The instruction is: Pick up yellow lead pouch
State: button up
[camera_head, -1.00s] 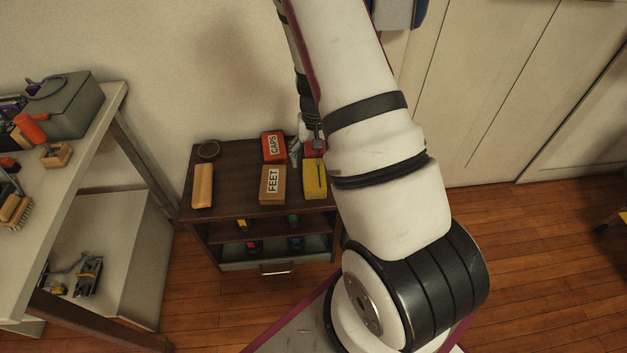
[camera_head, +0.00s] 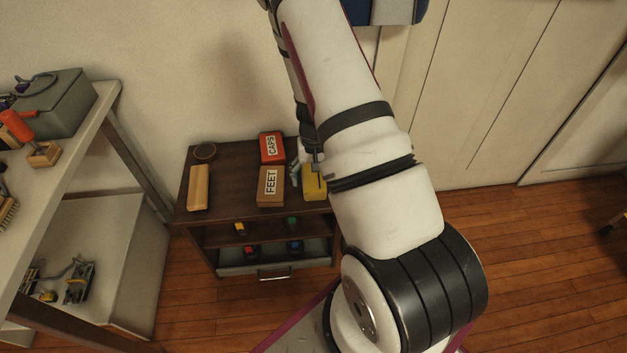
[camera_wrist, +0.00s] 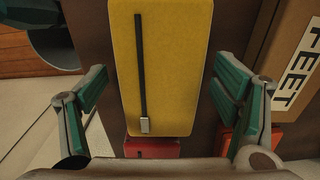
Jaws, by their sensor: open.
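The yellow lead pouch (camera_head: 314,188) lies on top of the dark brown cabinet (camera_head: 232,172), at its right side, partly hidden by my arm in the head view. In the wrist view the yellow lead pouch (camera_wrist: 180,75) shows from above, with a black zip and a metal pull. My gripper (camera_wrist: 168,100) is open, with one teal-padded finger on each side of the pouch and apart from it. In the head view my gripper (camera_head: 306,172) is over the pouch and mostly hidden behind my arm.
A FEET box (camera_head: 270,187) lies close to the pouch, and a red CAPS box (camera_head: 271,147) lies behind it. A red item (camera_wrist: 152,147) lies close to the pouch's end.

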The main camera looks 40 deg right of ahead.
jog(key=c, duration=1.3)
jog(key=shift+r, duration=0.15)
